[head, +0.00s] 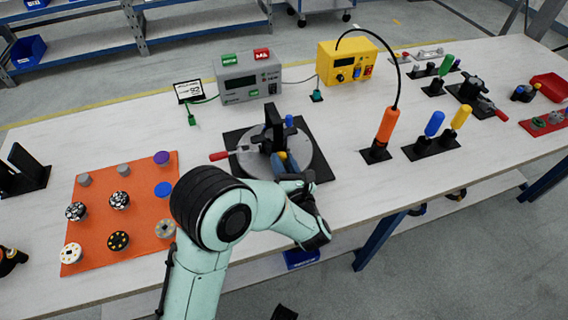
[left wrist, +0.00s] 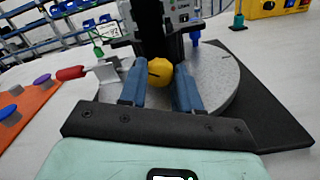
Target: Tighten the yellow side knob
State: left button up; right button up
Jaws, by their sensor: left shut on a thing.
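The yellow side knob (left wrist: 159,73) sits on the side of a dark upright block (left wrist: 150,28) on a round grey plate (left wrist: 215,82). In the head view the plate (head: 308,150) lies on a black mat, and the knob is mostly hidden by my gripper. My left gripper (left wrist: 160,88) is shut on the yellow knob, one blue finger on each side of it. In the head view the left gripper (head: 283,163) reaches the near side of the block. My right gripper is not in view.
A red-handled clamp (head: 220,156) is left of the block. An orange mat (head: 90,230) with several round parts lies at left. A grey box (head: 247,78) and a yellow box (head: 345,62) stand behind. An orange screwdriver (head: 385,127) stands at right.

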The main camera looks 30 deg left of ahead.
pick_arm(q)
jog(key=o, duration=1.1)
jog(key=shift+c, duration=0.2)
jog(key=b+v, duration=0.1)
jog(key=v, duration=1.2)
jog(key=shift+s+d, duration=0.1)
jog(key=shift+s, duration=0.05)
